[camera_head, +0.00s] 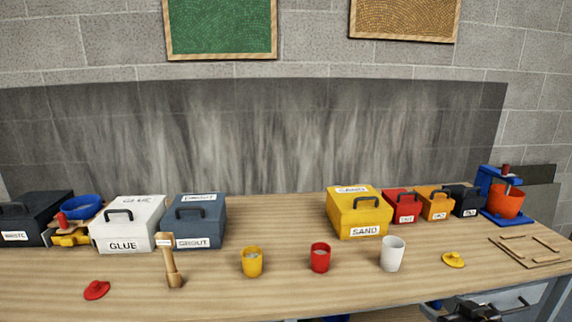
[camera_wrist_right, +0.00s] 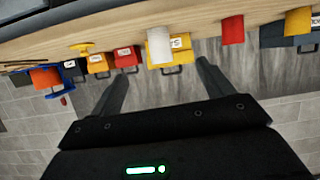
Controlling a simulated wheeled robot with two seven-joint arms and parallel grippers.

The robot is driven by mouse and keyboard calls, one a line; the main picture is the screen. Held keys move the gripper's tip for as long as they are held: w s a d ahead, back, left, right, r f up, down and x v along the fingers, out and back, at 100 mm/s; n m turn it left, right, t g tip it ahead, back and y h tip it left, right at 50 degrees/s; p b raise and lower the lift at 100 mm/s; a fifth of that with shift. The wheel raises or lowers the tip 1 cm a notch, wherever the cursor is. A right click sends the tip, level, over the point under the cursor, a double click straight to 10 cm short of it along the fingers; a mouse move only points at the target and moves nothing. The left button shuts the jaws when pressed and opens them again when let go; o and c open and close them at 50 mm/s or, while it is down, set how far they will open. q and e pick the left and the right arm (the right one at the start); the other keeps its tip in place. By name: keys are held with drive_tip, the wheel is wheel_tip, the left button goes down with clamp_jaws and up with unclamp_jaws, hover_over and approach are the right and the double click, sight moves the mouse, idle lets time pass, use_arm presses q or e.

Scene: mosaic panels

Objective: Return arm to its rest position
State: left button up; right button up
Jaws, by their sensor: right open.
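My right gripper (camera_head: 472,312) is at the bottom right of the head view, low at the front edge of the wooden table (camera_head: 300,290). It is partly cut off by the frame. In the right wrist view, which is upside down, the right gripper (camera_wrist_right: 162,82) has its two dark fingers spread wide with nothing between them. Beyond the fingers are a white cup (camera_wrist_right: 160,47) and the boxes. My left gripper does not show.
On the table stand a yellow cup (camera_head: 252,263), a red cup (camera_head: 320,259), a wooden-handled tool (camera_head: 170,262) and red and yellow lids (camera_head: 97,290). Boxes marked GLUE (camera_head: 125,228), GROUT (camera_head: 203,228) and SAND (camera_head: 350,217) line the back. A wooden frame (camera_head: 528,248) lies right.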

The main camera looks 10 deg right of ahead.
drive_tip(key=w+d+f+n+g, duration=0.1)
drive_tip(key=d+f, duration=0.2)
drive_tip(key=f, duration=0.5)
drive_tip(key=w+d+f+g, duration=0.1)
drive_tip(key=d+f, duration=0.2)
drive_tip(key=f, duration=0.5)
drive_tip(key=s+a+f+g, duration=0.1)
drive_tip(key=s+f, duration=0.3)
drive_tip(key=f, duration=0.4)
drive_tip(key=s+f+g+h, duration=0.1)
drive_tip(key=s+f, duration=0.2)
drive_tip(key=f, duration=0.5)
drive_tip(key=s+a+f+g, duration=0.1)
drive_tip(key=s+f, duration=0.3)
drive_tip(key=f, duration=0.4)
drive_tip(key=s+a+f+g, duration=0.2)
drive_tip(key=s+a+f, duration=0.3)
drive_tip(key=s+f, duration=0.4)
drive_tip(key=s+a+f+g, duration=0.3)
drive_tip(key=s+a+f, duration=0.3)
drive_tip(key=s, duration=0.4)
drive_tip(key=s+a+f+g, duration=0.1)
drive_tip(key=s+a+f, duration=0.1)
drive_tip(key=s+a, duration=0.3)
drive_tip(key=s+a+f+n+g+y, duration=0.1)
drive_tip(key=s+a+f, duration=0.1)
drive_tip(key=s+a, duration=0.3)
drive_tip(key=s, duration=0.3)
drive_tip(key=shift+s+f, duration=0.35)
drive_tip(key=shift+f, duration=0.05)
